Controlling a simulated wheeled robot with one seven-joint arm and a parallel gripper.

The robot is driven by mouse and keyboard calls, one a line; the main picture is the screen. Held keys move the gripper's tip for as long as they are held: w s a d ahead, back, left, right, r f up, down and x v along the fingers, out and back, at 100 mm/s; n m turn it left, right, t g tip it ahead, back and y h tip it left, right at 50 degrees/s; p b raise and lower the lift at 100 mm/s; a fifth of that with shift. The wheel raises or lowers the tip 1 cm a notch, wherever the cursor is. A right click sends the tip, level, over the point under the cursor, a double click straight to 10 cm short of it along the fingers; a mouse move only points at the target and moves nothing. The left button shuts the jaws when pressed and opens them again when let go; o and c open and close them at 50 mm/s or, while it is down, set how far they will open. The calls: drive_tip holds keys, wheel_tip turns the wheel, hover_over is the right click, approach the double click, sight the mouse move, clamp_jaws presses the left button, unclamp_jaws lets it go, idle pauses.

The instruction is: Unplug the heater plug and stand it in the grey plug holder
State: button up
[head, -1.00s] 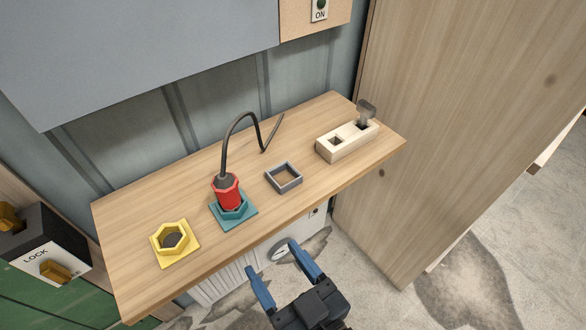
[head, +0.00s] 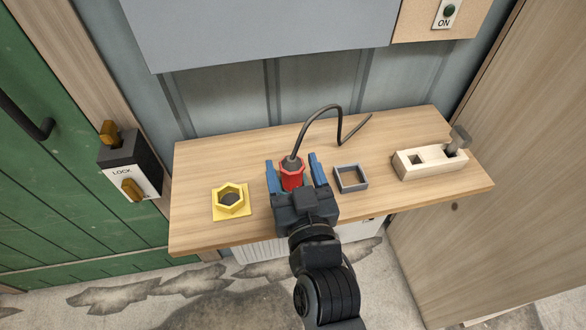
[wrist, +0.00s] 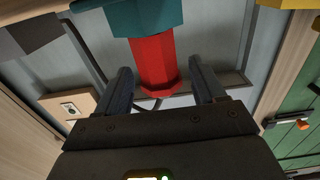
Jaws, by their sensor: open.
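The red heater plug (head: 292,178) has a dark cap and a black cord rising from its top. In the earlier head view it stands in a teal socket, which my gripper mostly hides now. The wrist view shows the plug (wrist: 153,65) against the teal socket (wrist: 142,16). My gripper (head: 291,164) is open, with one blue finger on each side of the plug. In the wrist view, gaps show between the plug and both fingers. The grey plug holder (head: 351,179), a square open frame, sits empty on the shelf right of my gripper.
The wooden shelf (head: 390,135) also carries a yellow hexagonal socket (head: 230,200) at left and a pale block with a grey lever (head: 430,160) at right. A LOCK switch box (head: 131,166) is on the left. The cord (head: 322,112) arches behind the plug.

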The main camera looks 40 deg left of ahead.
drive_tip(key=shift+w+a, duration=0.35)
drive_tip(key=shift+a, duration=0.05)
drive_tip(key=shift+f, duration=0.1)
drive_tip(key=c, duration=1.1)
